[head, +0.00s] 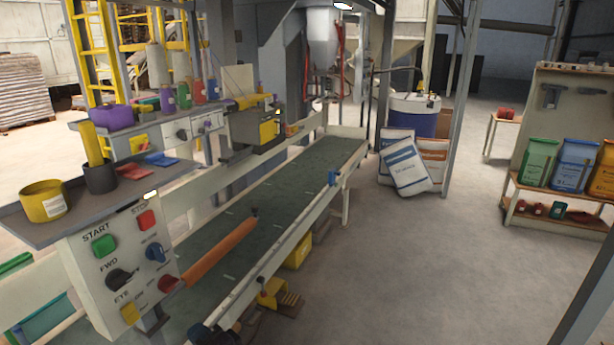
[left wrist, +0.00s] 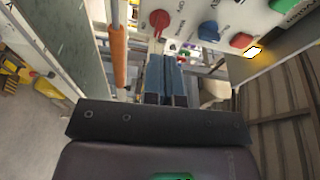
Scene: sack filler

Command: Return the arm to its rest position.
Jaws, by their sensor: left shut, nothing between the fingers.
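My left gripper (left wrist: 167,72) shows in the left wrist view with its two blue-grey fingers shut together and nothing between them. I cannot tell whether the fingers touch the panel. The orange roller (left wrist: 118,50) is left of the fingers. In the head view I cannot make out the left gripper clearly. My right gripper is in neither view.
The panel (head: 125,265) stands at the near left, beside the green conveyor (head: 270,205) and the orange roller (head: 222,250). A shelf above it holds a yellow tape roll (head: 45,205). White sacks (head: 405,168) lean by the blue drum. The floor at the right (head: 440,260) is clear.

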